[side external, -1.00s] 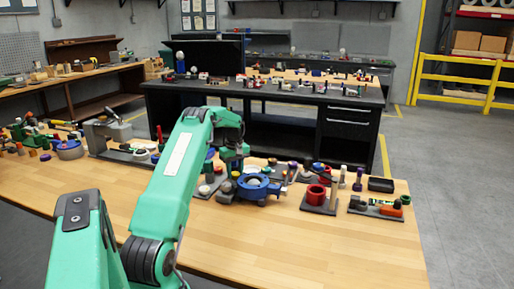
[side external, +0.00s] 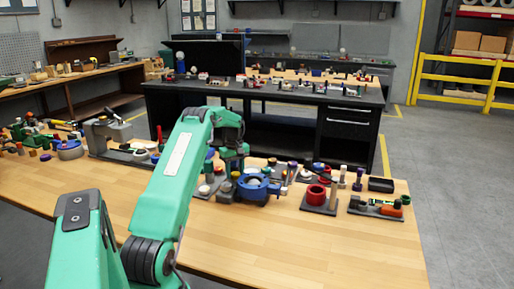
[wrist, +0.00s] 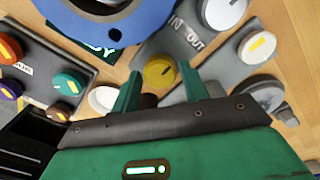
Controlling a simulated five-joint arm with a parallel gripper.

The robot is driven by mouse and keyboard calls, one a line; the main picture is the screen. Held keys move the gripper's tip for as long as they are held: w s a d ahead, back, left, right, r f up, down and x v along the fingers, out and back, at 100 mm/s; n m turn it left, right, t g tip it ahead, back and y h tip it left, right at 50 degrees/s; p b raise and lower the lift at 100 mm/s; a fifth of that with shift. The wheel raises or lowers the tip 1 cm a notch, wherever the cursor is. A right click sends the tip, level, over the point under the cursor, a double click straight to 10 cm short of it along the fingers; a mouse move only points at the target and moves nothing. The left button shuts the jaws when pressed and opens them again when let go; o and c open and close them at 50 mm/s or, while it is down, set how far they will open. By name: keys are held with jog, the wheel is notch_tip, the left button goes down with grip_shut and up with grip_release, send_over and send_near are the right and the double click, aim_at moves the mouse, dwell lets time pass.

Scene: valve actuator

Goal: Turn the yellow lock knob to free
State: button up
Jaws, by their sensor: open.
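The yellow lock knob (wrist: 159,72) shows in the wrist view between the tips of my two green fingers, with a pale pointer mark on its face. My gripper (wrist: 157,76) is open, one finger at each side of the knob. I cannot tell whether either finger touches it. The blue valve body (wrist: 136,24) is just beyond the knob at the top of the wrist view. In the side view the blue body (side external: 260,187) stands on the bench, and my gripper (side external: 232,168) is low at its left, partly hidden by the arm.
A grey plate marked IN and OUT (wrist: 188,40) with a white knob (wrist: 222,12) lies at the right. Several coloured knobs sit on a grey panel (wrist: 35,45) at the left. A white knob (wrist: 103,99) is close beside the left finger. The bench front (side external: 270,245) is clear.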

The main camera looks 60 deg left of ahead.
aim_at(236, 173)
jog(key=shift+r, duration=3.95)
jog(key=shift+w+d+r, duration=0.1)
jog(key=shift+d+r, duration=0.1)
jog(key=w+d+r+m+t, duration=0.1)
jog(key=d+r+m, duration=0.3)
jog(key=d, duration=0.5)
jog(key=w+d+r+m+y, duration=0.1)
jog(key=d+r+m, duration=0.1)
jog(key=d+r, duration=0.55)
jog(key=w+d+r+m+t, duration=0.1)
jog(key=d+r+m, duration=0.25)
jog(key=d, duration=0.65)
jog(key=s+d+r+m+t, duration=0.1)
jog(key=s+d+m, duration=0.1)
jog(key=s+d, duration=0.35)
jog(key=s+d+r+m+t, duration=0.1)
jog(key=s+d+m, duration=0.15)
jog(key=d, duration=0.65)
jog(key=s+d+f+m+t+h, duration=0.1)
jog(key=s+d+f+m, duration=0.4)
jog(key=s+d, duration=0.3)
jog(key=shift+s+d+f+t, duration=0.2)
jog(key=shift+s+t, duration=0.1)
jog(key=shift+s, duration=0.65)
